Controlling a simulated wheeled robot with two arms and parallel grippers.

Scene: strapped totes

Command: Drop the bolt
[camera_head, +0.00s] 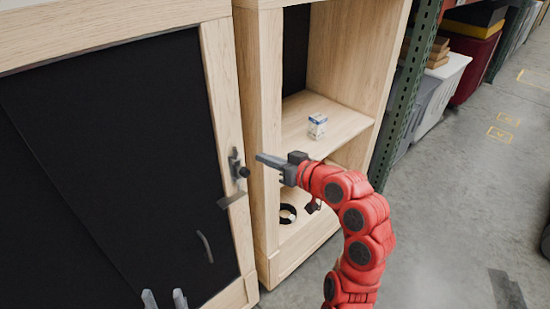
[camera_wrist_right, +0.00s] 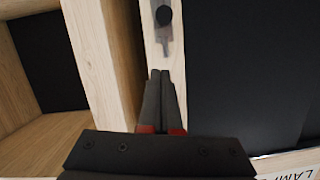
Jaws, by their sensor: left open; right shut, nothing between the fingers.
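The bolt (camera_head: 236,163) is a grey metal fitting with a round black knob on the light wood frame of the closed left-hand door. In the right wrist view the bolt (camera_wrist_right: 163,25) shows at the top, just beyond my fingertips. My right gripper (camera_head: 259,158) is shut and empty, just right of the knob and apparently apart from it. In the right wrist view its fingers (camera_wrist_right: 160,75) lie together, pointing at the bolt. My left gripper (camera_head: 165,299) is open and empty at the bottom edge, in front of the black door panel; its arm is out of view.
An open wooden cabinet (camera_head: 345,60) stands right of the door, with a small white-and-blue box (camera_head: 317,125) on its shelf and a black ring (camera_head: 288,214) below. A green rack post (camera_head: 407,95) stands beside it. The floor (camera_head: 450,190) at right is mostly clear.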

